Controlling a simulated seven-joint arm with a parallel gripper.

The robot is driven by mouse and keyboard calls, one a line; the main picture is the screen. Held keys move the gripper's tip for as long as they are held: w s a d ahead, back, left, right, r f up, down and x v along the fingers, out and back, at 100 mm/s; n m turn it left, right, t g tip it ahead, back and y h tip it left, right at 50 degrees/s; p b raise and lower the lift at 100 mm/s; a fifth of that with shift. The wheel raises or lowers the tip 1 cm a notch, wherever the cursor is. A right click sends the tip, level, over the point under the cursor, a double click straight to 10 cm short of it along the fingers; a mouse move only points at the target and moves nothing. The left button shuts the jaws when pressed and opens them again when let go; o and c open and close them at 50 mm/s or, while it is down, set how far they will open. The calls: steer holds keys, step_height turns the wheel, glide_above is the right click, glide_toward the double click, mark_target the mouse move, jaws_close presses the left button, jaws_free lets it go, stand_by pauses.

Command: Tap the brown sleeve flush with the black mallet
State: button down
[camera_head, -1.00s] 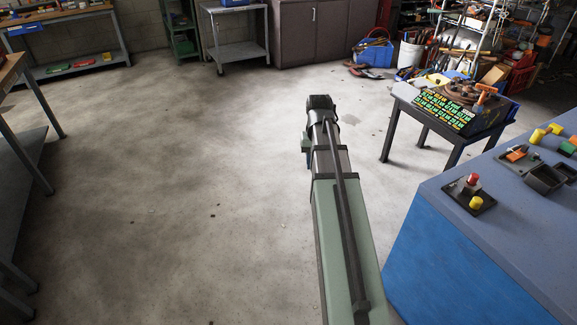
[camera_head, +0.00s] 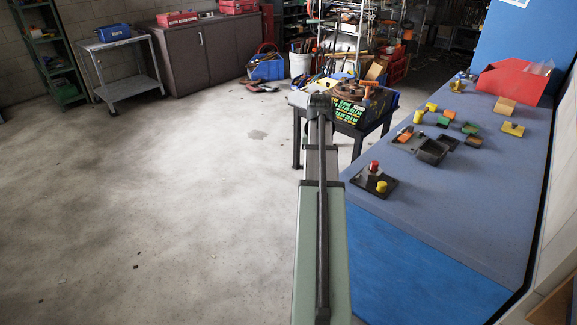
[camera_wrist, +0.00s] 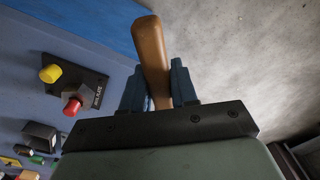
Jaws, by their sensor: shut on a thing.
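My gripper (camera_wrist: 158,72) is shut on an orange-brown handle (camera_wrist: 150,42) in the wrist view. The handle sticks up between the dark blue fingers; I take it for the mallet's handle, but no black head shows. My own arm hides the gripper in the head view. A black plate (camera_head: 361,185) with a red-topped peg (camera_head: 373,168) and a yellow peg (camera_head: 381,187) sits on the bench's near left corner. The plate also shows in the wrist view (camera_wrist: 88,82), left of the gripper and apart from it. I cannot pick out the brown sleeve for certain.
The blue-grey bench (camera_head: 470,190) carries dark open boxes (camera_head: 431,152), a tan block (camera_head: 505,106), a red bin (camera_head: 508,83) and several small coloured parts. A small dark table (camera_head: 345,133) stands beyond my arm. The floor (camera_head: 180,190) at left is clear.

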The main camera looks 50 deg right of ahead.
steer(key=shift+s+d+r+m, duration=0.4)
steer(key=shift+s+d+r, duration=0.85)
steer(key=shift+s+d, duration=2.7)
steer(key=shift+s+d+r+m, duration=0.4)
steer(key=shift+s+d+r, duration=0.8)
steer(key=shift+s+d, duration=2.7)
steer(key=shift+w+d+f, duration=0.1)
steer(key=shift+f, duration=1)
steer(key=shift+w+d+f, duration=0.1)
steer(key=shift+f, duration=1)
step_height(320, 180, down, 4)
steer(key=f, duration=0.1)
step_height(320, 180, up, 5)
steer(key=shift+a+f, duration=0.1)
